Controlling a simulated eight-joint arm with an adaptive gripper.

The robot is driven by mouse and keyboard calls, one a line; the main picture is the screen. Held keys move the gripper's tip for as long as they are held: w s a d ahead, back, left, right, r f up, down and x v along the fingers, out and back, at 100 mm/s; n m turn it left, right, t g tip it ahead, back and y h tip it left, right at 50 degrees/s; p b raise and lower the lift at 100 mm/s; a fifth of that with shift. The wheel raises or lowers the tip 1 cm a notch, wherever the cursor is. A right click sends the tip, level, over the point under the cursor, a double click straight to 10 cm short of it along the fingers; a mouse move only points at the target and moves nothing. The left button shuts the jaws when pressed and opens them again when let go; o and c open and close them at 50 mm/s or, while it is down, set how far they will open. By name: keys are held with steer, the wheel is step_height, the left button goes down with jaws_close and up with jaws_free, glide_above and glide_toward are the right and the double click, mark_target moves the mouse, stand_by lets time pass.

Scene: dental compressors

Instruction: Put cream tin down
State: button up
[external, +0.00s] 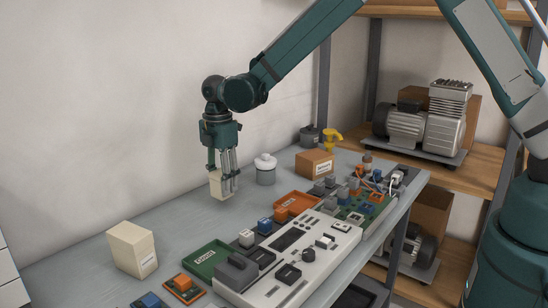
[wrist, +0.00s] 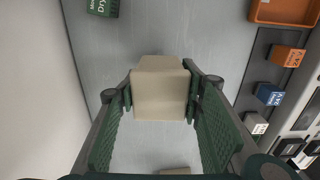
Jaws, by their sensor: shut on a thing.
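The cream tin (external: 217,186) is a plain, pale beige block-shaped thing. My gripper (external: 228,186) points down and is shut on it, with the tin between the two fingers. In the wrist view the tin (wrist: 160,92) sits between the green finger pads, and its far side is hidden. It is over the left part of the grey table (external: 190,225), close to the wall. I cannot tell whether its base touches the table.
A larger cream box (external: 130,250) with a label stands at the front left. A white-lidded pot (external: 265,168) is behind the gripper, and a brown box (external: 314,164) is further right. Trays (external: 206,260) and a grey panel (external: 290,270) fill the right. Bare table surrounds the tin.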

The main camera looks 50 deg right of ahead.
steer(key=shift+f, duration=1.55)
steer(key=shift+f, duration=0.15)
steer(key=o, duration=1)
steer(key=shift+o, duration=0.2)
steer(key=shift+r, duration=0.2)
step_height(320, 180, up, 12)
steer(key=shift+f, duration=0.1)
